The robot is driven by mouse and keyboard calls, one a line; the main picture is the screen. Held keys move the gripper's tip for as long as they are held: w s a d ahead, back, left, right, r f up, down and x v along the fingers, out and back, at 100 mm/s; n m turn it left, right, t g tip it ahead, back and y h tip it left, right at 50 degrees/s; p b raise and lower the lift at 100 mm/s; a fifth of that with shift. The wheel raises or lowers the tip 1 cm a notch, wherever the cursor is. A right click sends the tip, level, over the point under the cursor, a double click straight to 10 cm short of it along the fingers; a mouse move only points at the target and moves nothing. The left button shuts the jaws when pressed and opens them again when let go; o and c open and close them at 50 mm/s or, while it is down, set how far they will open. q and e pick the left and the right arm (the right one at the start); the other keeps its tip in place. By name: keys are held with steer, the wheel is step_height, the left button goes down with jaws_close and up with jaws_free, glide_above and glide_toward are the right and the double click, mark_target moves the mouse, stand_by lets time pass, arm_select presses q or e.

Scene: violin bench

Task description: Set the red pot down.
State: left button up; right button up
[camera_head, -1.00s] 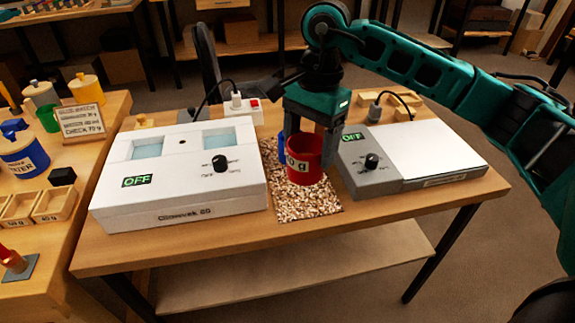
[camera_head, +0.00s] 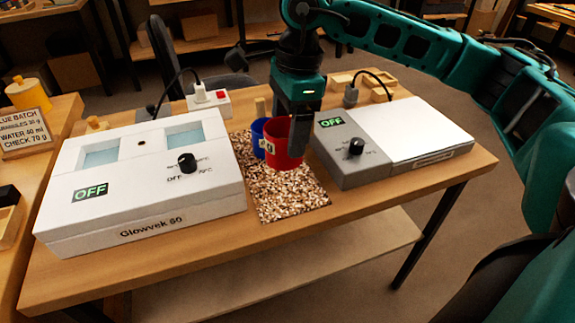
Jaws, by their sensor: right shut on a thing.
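The red pot (camera_head: 283,150) is upright in the middle of the bench, over the speckled mat (camera_head: 285,195). My right gripper (camera_head: 291,130) comes down from above and is shut on the red pot near its rim. Whether the pot's base touches the mat is hard to tell. A blue pot (camera_head: 257,133) stands just left of and behind the red pot, partly hidden by it. My left gripper is not in view.
The white Glowvek 60 box (camera_head: 150,215) with an OFF display stands left of the mat. A grey and white device (camera_head: 350,170), also showing OFF, stands right. A power strip (camera_head: 208,101) and wooden trays (camera_head: 345,82) are behind. The mat's front is clear.

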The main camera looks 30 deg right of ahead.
step_height(320, 180, down, 4)
steer(key=shift+r, duration=0.2)
step_height(320, 180, down, 4)
steer(key=shift+f+b, duration=0.2)
steer(key=shift+b, duration=0.3)
steer(key=shift+f, duration=0.2)
steer(key=o, duration=1.1)
steer(key=shift+r, duration=0.1)
steer(key=shift+c, duration=0.2)
